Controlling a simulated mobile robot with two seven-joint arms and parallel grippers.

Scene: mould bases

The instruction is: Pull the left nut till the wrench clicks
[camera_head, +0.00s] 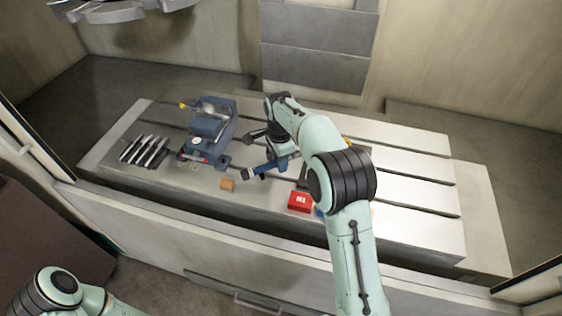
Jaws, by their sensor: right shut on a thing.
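My right gripper (279,150) is over the middle of the slotted table, pointing down and partly hidden by its own wrist. It is shut on the wrench (264,168), a blue bar with a dark end that sticks out to the lower left. The rest of the wrench is behind my arm. The left nut cannot be made out; my right arm covers that part of the table. My left gripper is out of view; only part of my left arm shows at the bottom left.
A blue-grey vise (211,128) stands left of the wrench, with several dark bars (146,151) further left. The table's right side is clear.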

